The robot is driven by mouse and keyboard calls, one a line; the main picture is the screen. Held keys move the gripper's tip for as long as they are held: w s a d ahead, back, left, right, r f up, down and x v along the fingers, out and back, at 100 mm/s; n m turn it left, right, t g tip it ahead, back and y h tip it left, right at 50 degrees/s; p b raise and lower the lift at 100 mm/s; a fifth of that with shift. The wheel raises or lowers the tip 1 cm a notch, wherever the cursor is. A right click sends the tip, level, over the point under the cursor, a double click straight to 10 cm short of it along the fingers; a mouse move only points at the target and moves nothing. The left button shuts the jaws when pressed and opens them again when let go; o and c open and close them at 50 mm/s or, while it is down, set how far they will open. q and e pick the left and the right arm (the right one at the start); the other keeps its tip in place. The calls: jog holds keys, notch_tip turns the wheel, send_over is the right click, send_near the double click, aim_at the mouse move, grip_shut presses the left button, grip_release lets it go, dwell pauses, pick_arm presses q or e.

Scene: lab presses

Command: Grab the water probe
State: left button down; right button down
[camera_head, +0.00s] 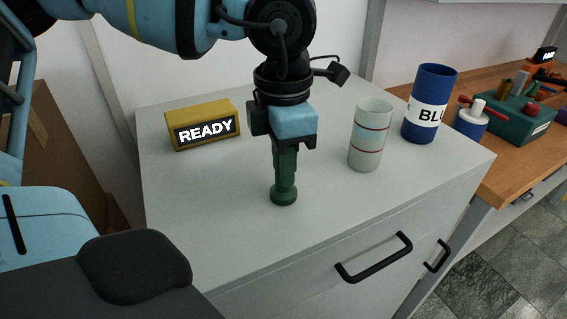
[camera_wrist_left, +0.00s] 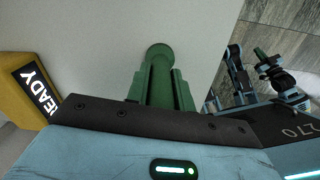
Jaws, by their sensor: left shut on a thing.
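The water probe, by its look a dark green upright piece with a wider round foot (camera_head: 284,190), is over the middle of the light grey cabinet top (camera_head: 220,215). My left gripper (camera_head: 285,150) points straight down and is shut on its upper part. In the left wrist view the probe (camera_wrist_left: 160,55) shows as a green rounded end between the green fingers. I cannot tell whether its foot touches the top. The gripped part is mostly hidden by the fingers.
A yellow READY block (camera_head: 203,126) stands left of the gripper. A pale banded cup (camera_head: 370,135) and a blue labelled cup (camera_head: 430,105) stand to the right. A wooden bench with a green device (camera_head: 518,118) adjoins there. The cabinet top's front is clear.

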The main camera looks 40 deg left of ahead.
pick_arm(q)
notch_tip(320, 180, up, 28)
jog(key=p, duration=0.2)
jog(key=shift+p, duration=0.35)
